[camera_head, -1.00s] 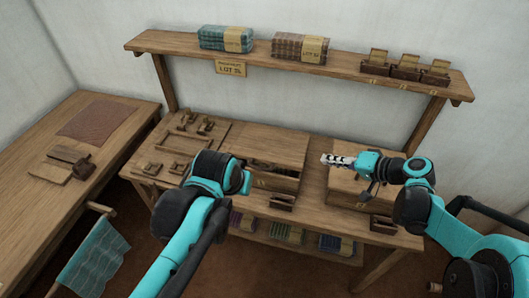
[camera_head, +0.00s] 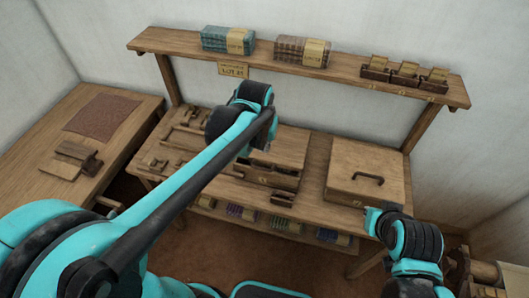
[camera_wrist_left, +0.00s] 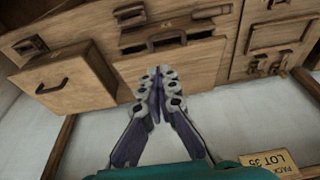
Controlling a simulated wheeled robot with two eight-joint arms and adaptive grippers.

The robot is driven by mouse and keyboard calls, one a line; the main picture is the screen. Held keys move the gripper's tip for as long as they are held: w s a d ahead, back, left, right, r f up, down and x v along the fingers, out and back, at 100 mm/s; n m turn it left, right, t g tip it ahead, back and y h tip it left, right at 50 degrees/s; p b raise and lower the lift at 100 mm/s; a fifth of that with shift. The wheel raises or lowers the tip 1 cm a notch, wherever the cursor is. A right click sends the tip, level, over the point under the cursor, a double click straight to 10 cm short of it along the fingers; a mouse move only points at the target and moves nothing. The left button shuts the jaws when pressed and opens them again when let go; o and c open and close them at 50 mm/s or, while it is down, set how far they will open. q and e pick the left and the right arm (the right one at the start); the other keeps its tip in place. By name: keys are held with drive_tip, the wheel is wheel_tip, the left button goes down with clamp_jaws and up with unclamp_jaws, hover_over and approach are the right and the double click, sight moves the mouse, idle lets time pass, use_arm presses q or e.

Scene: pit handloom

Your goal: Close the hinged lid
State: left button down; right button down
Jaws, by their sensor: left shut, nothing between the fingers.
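A wooden box (camera_head: 345,160) with a flat lid and a dark handle (camera_head: 367,178) on top stands at the right of the bench; its lid looks down in the head view. A wider wooden case (camera_head: 290,145) stands at mid-bench with dark openings along its front edge. My left gripper (camera_wrist_left: 158,95) is shut and empty in the left wrist view, its tips near the wider case (camera_wrist_left: 195,60). The handled box (camera_wrist_left: 65,85) lies to its left there. In the head view my left arm hides part of the wider case. The right gripper's fingers do not show; its arm is at lower right.
A shelf (camera_head: 190,45) above the bench carries wrapped bundles (camera_head: 228,40) and small card boxes (camera_head: 405,72). A tray of wooden parts (camera_head: 180,135) lies at the bench's left. A side table (camera_head: 125,130) stands at far left. Packs lie on a lower shelf.

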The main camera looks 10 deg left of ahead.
use_arm(q)
drive_tip(key=b+x, duration=0.1)
drive_tip(key=x, duration=0.2)
drive_tip(key=b+x, duration=0.1)
drive_tip(key=x, duration=0.3)
drive_tip(key=b+x, duration=0.1)
drive_tip(key=x, duration=0.3)
drive_tip(key=shift+s+a+f+b, duration=0.1)
drive_tip(key=shift+s+f+b, duration=0.2)
drive_tip(key=shift+f+b, duration=0.1)
drive_tip(key=shift+f, duration=0.65)
wheel_tip(320, 180, down, 7)
drive_tip(key=s+t+b, duration=0.1)
drive_tip(key=s+b, duration=0.1)
drive_tip(key=b, duration=0.3)
drive_tip(key=shift+b, duration=0.3)
drive_tip(key=shift+w+r, duration=0.1)
drive_tip(key=shift+r, duration=0.05)
